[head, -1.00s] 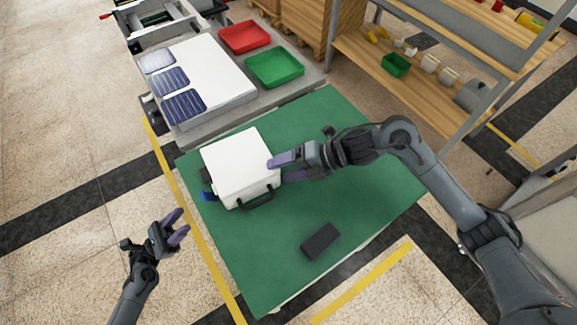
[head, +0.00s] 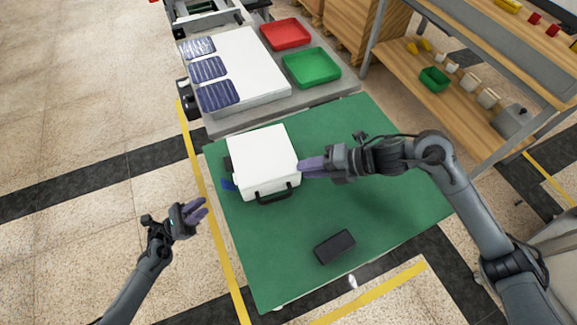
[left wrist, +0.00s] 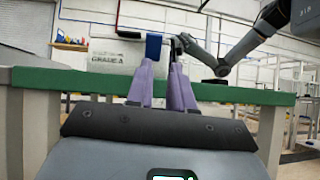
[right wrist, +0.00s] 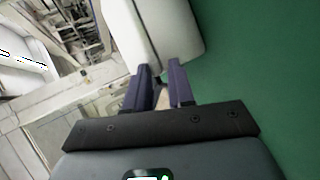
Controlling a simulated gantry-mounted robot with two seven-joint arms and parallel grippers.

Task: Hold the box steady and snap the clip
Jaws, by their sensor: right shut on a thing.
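A white box (head: 262,158) with a black handle (head: 277,194) lies on the green table (head: 300,270). A blue clip (head: 229,185) sticks out at its left side; it shows as a blue block in the left wrist view (left wrist: 153,45). My right gripper (head: 300,166) is at the box's right side. In the right wrist view its fingers (right wrist: 159,68) meet the edge of the box (right wrist: 170,35), shut on it; the exact contact is partly hidden. My left gripper (head: 204,206) is empty, off the table's left edge, its fingertips (left wrist: 163,64) apart, short of the blue clip.
A dark block (head: 334,247) lies at the front of the table. Behind are a bench with solar panels (head: 208,69), a red tray (head: 285,33) and a green tray (head: 311,68). A shelf (head: 460,80) stands back right. The table's middle right is clear.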

